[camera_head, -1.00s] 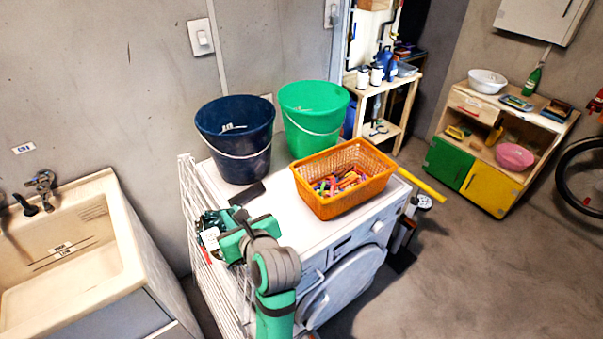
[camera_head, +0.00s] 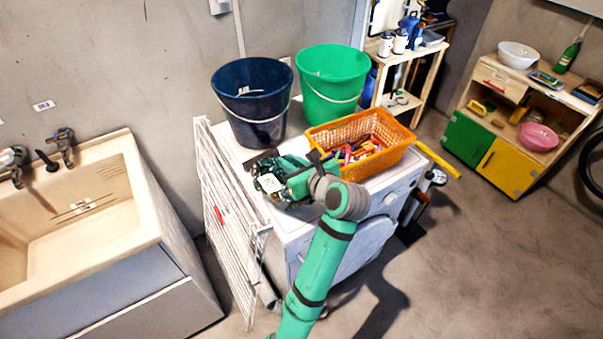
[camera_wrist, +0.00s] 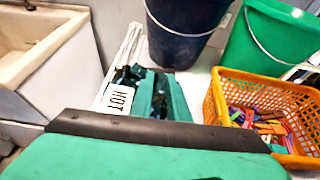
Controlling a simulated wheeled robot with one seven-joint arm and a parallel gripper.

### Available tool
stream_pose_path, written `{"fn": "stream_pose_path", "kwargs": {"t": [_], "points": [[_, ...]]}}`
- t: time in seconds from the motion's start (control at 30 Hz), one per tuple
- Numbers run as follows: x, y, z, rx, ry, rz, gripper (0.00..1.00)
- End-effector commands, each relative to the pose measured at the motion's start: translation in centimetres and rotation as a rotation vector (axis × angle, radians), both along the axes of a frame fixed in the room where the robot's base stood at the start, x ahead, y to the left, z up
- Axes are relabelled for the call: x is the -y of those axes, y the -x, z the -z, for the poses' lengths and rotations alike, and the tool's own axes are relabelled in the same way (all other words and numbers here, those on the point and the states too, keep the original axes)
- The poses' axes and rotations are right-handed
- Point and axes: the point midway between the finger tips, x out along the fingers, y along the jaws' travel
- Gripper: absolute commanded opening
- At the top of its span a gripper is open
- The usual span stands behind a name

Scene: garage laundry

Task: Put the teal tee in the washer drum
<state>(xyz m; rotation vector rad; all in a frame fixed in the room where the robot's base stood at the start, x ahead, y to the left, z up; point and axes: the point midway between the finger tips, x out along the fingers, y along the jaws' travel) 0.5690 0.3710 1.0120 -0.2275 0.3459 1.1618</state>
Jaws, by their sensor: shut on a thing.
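The teal tee (camera_head: 268,168) shows as a small dark teal bundle at my gripper, over the left part of the washer top. My gripper (camera_head: 272,183) is shut on it; the fingertips are mostly hidden. In the wrist view the dark teal cloth (camera_wrist: 158,92) bunches beyond my gripper's body, near a white label. The white washer (camera_head: 300,232) stands in the middle of the head view. Its round front door (camera_head: 368,244) is partly behind my arm. The drum's inside is hidden, and I cannot tell whether the door is open.
On the washer stand a navy bucket (camera_head: 252,100), a green bucket (camera_head: 330,88) and an orange basket (camera_head: 350,130) of clothes pegs. A white wire rack (camera_head: 228,225) leans along its left side. A sink (camera_head: 90,215) is at left.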

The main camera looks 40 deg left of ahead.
Motion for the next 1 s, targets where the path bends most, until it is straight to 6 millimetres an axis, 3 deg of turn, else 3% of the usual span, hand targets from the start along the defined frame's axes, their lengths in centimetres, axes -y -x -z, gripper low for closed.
{"fn": "stream_pose_path", "kwargs": {"t": [0.2, 0.33, 0.67, 0.83, 1.0], "points": [[1.4, -3.3, -0.1, 0.0, -0.002, 0.003, 0.0], [1.3, -3.1, 1.9, -0.004, 0.002, -0.001, 0.0], [1.3, -3.2, 4.0, -0.001, 0.001, 0.0, 0.0], [1.3, -3.1, 6.4, -0.002, 0.001, -0.001, 0.0], [1.4, -3.5, 7.0, 0.0, -0.001, -0.001, 0.0]]}}
